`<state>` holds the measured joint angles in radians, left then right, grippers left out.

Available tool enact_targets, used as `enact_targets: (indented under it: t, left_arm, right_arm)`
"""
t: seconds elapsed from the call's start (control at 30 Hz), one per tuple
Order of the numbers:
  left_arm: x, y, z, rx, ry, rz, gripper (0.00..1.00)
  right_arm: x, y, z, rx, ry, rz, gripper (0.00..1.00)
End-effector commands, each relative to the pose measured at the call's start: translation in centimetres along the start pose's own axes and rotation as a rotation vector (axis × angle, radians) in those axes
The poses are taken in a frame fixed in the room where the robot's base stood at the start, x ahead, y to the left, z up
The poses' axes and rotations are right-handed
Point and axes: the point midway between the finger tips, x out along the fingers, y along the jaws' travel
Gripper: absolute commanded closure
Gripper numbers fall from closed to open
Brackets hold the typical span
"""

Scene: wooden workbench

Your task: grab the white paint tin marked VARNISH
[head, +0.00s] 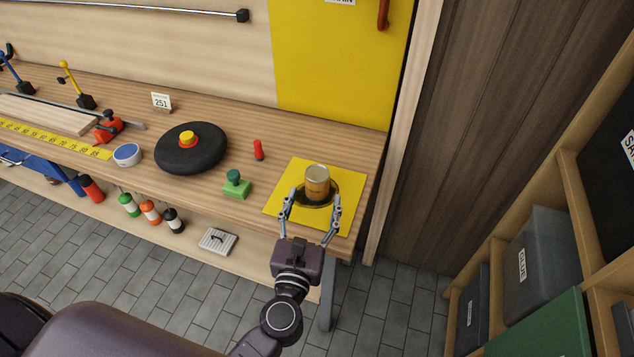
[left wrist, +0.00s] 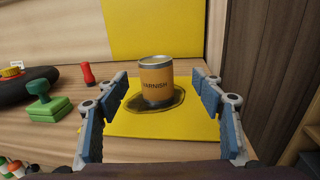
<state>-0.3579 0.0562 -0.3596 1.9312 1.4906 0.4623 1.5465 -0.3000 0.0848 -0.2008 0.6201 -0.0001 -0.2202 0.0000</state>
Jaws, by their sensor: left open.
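The tin marked VARNISH (head: 317,180) stands upright near the right end of the workbench. Its side looks orange-tan rather than white, with a grey metal lid. It stands on a dark patch (left wrist: 172,102) on a yellow square (head: 348,173). In the left wrist view the tin (left wrist: 156,80) is centred and its label faces me. My left gripper (head: 313,204) is open at the front of the tin, one finger towards each side. I cannot tell whether the tin is between the fingertips or just beyond them. No contact shows. My right gripper is not in view.
Left of the yellow square are a green stamp-like block (head: 236,187), a small red object (head: 258,150) and a black disc (head: 205,150) with a yellow-and-red knob. A yellow panel (head: 335,70) rises behind. Shelves with bins (head: 538,258) stand at right.

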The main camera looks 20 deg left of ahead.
Motion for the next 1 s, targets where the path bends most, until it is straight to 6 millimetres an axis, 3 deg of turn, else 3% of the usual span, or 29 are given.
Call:
enact_targets:
  t: [0.37,0.67,1.0]
  left_arm:
    - [3.4,0.5,-0.2,-0.028,0.007,0.018,0.38]
    - [7.3,0.7,-0.5,-0.028,0.007,0.017,0.38]
    - [7.8,0.7,-0.7,-0.027,0.008,0.017,0.39]
  right_arm:
    - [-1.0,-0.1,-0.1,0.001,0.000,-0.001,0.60]
    - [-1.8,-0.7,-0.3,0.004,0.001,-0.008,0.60]
    - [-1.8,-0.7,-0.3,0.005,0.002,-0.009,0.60]
